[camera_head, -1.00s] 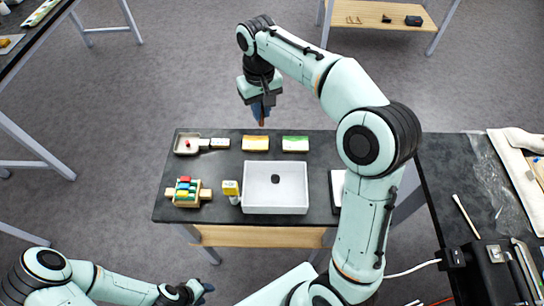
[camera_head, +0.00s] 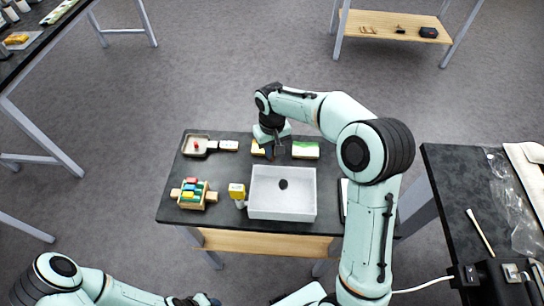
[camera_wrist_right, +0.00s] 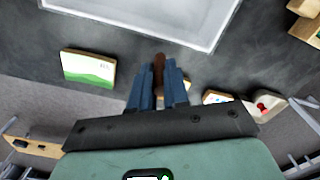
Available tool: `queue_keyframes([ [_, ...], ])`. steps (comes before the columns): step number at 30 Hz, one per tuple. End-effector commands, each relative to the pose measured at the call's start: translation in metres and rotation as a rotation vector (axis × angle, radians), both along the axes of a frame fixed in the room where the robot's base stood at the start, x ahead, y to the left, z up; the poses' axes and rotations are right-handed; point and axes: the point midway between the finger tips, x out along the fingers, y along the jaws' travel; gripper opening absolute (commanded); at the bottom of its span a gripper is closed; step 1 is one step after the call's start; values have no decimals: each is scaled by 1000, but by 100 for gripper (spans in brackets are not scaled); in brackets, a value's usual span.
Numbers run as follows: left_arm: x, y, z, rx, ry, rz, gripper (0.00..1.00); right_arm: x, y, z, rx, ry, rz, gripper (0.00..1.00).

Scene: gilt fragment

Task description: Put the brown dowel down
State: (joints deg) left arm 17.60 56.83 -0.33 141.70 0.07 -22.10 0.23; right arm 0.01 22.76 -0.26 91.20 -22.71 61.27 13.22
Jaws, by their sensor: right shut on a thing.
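The brown dowel (camera_wrist_right: 158,74) shows in the right wrist view between the blue fingers of my right gripper (camera_wrist_right: 158,88), which is shut on it. In the head view my right gripper (camera_head: 270,151) is over the back part of the dark table (camera_head: 228,222), in front of the yellow-and-white block and behind the white basin. The dowel cannot be made out there, and I cannot tell whether it touches the tabletop. My left gripper (camera_head: 198,300) is at the bottom edge of the head view, small and partly cut off, away from the table.
A white basin (camera_head: 257,212) takes the table's middle. A green-and-white block (camera_head: 305,150) lies right of my right gripper, a partly hidden yellow-and-white block (camera_head: 257,147) left. A small pan (camera_head: 186,150), a wooden holder with coloured blocks (camera_head: 181,199) and a yellow-topped item (camera_head: 237,191) stand further left.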

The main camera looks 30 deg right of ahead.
Motion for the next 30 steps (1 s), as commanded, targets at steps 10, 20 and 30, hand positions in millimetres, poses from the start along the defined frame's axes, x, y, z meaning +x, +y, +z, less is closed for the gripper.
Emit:
queue_keyframes([
  [10, -4, 0, -4, 0, 4, 0, 43, -1, 0, -39, -1, 2, 1, 0],
  [20, -6, 0, -7, 0, 7, 0, 43, -1, 0, -43, 0, 2, 0, 0],
  [30, -5, 0, -6, 0, 6, 0, 43, 0, 0, -41, 0, 1, 0, 41],
])
